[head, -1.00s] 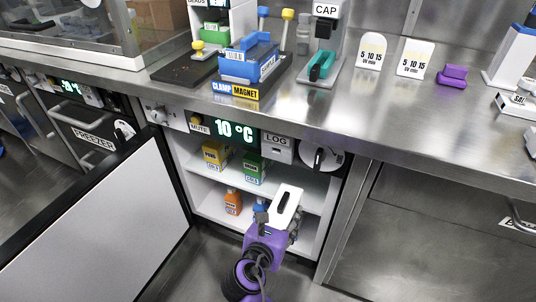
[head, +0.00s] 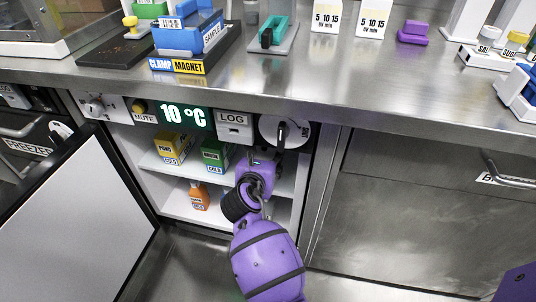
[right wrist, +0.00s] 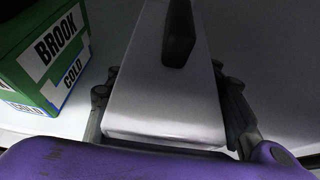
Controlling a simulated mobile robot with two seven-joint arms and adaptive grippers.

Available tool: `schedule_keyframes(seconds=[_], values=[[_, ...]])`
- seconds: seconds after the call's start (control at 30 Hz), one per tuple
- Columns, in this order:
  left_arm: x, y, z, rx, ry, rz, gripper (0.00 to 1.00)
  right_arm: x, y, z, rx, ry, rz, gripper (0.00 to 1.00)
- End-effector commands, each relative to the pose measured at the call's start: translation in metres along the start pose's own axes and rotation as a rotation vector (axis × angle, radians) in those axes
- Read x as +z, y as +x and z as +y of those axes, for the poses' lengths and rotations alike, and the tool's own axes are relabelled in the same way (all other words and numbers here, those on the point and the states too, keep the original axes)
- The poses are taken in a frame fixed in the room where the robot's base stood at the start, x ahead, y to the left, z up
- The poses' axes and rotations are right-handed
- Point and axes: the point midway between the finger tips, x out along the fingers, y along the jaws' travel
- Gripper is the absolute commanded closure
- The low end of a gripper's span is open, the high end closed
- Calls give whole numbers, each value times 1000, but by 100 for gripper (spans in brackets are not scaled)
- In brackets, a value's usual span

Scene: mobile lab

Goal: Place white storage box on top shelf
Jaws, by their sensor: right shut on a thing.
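My right gripper (right wrist: 168,115) is shut on the white storage box (right wrist: 160,95), which has a dark slot or handle on its upper face. In the right wrist view the box lies between the two fingers, beside a green box. In the head view my right gripper (head: 258,165) reaches into the open cold cabinet at the right end of the top shelf (head: 192,168). My wrist hides the white box there. I cannot tell whether it touches the shelf. My left gripper is not in view.
A yellow box (head: 174,149) and a green box (head: 215,156) stand on the top shelf, left of my gripper. The cabinet door (head: 75,225) is open at left. The steel counter (head: 330,88) overhangs the cabinet.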

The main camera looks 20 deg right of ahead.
Motion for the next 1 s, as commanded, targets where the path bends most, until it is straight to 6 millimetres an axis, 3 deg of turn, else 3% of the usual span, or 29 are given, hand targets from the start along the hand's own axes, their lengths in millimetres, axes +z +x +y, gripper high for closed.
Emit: schedule_keyframes(seconds=[0.27,0.3,0.8,0.83,0.97,1.0], values=[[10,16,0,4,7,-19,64,15,38,1,0,2,-4,93],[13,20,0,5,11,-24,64,5,40,1,1,3,1,93],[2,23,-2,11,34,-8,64,0,41,1,2,1,-4,93],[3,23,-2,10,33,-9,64,-1,41,1,2,2,-2,47],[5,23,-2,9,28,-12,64,-1,41,1,2,2,-2,31],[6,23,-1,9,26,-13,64,-2,41,1,2,2,-2,31]])
